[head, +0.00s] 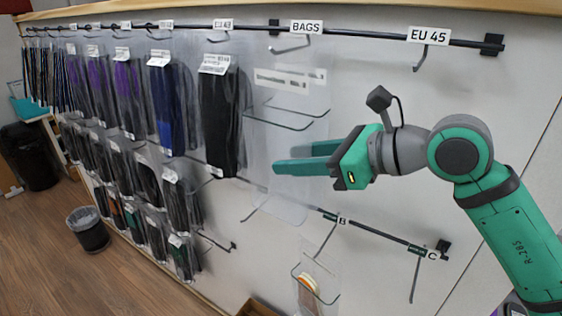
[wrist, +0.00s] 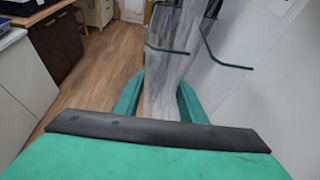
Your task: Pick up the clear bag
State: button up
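The clear bag (head: 290,100) hangs from the hook under the BAGS label (head: 306,27) in the head view. It is transparent, with pale printed lines near its top. My gripper (head: 282,158) reaches in from the right, level with the bag's lower half. Its two green fingers are apart. In the wrist view, clear plastic (wrist: 168,85) shows between the fingers of my gripper (wrist: 160,88), with a visible gap on at least one side. Whether the fingers touch the bag cannot be told.
Bagged dark insoles (head: 222,115) hang close on the left. Wire hooks (head: 290,122) stick out just above the fingers. A lower rail (head: 385,233) and a small hanging packet (head: 309,285) are below. The EU 45 hook (head: 421,58) is empty. A bin (head: 88,232) stands on the floor.

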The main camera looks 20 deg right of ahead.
aim_at(277, 159)
jog(key=x, duration=0.4)
jog(key=shift+w+a, duration=0.25)
jog(key=c, duration=0.7)
jog(key=shift+o, duration=0.2)
